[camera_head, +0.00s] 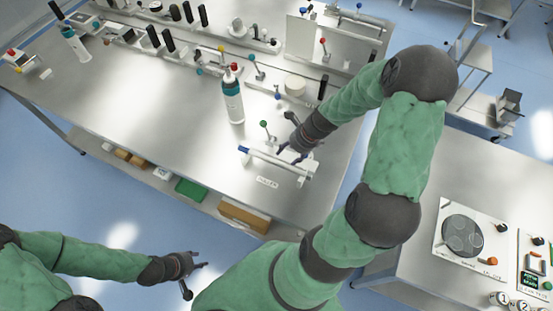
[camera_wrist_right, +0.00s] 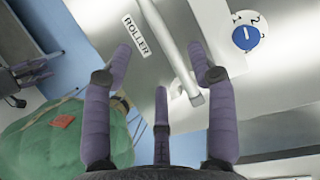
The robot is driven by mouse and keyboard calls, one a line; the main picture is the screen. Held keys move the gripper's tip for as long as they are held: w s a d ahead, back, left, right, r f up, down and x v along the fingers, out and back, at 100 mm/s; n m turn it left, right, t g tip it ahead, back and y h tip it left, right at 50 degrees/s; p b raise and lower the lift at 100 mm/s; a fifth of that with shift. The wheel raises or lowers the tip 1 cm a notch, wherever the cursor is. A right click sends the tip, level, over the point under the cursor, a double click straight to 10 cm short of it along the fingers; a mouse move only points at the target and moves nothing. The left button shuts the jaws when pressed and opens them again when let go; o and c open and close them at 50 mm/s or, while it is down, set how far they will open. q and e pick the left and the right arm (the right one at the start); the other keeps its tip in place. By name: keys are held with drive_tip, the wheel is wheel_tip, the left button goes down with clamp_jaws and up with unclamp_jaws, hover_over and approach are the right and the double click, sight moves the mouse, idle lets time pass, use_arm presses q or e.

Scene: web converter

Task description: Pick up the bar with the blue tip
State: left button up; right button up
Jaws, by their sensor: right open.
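The bar with the blue tip (camera_head: 270,160) lies across supports on the metal bench, its blue tip at the left end. In the right wrist view the pale grey bar (camera_wrist_right: 168,42) runs diagonally between my fingers, its near end close to the right finger; the blue tip is out of that view. My right gripper (camera_head: 291,155) is open over the right part of the bar; its spread fingers also show in the right wrist view (camera_wrist_right: 163,60). I cannot tell whether they touch the bar. My left gripper (camera_head: 196,264) is open and empty, away from the bench's front edge.
A ROLLER label (camera_head: 267,182) lies in front of the bar. A white bottle (camera_head: 233,98) and a green-knobbed lever (camera_head: 265,126) stand behind it. A blue dial (camera_wrist_right: 245,36) shows beside the bar. A second bench (camera_head: 410,255) stands at right.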

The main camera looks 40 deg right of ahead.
drive_tip(key=b, duration=0.1)
hover_over(278, 164)
drive_tip(key=s+d, duration=0.1)
drive_tip(key=d, duration=0.1)
wheel_tip(278, 164, down, 4)
drive_tip(key=shift+s+f, duration=0.1)
drive_tip(key=shift+s, duration=0.05)
drive_tip(key=b+x, duration=0.1)
drive_tip(key=x, duration=0.3)
drive_tip(key=shift+s+a+b, duration=0.1)
drive_tip(key=shift+a+b, duration=0.25)
drive_tip(key=shift+b, duration=0.05)
drive_tip(key=shift+f, duration=0.25)
clamp_jaws()
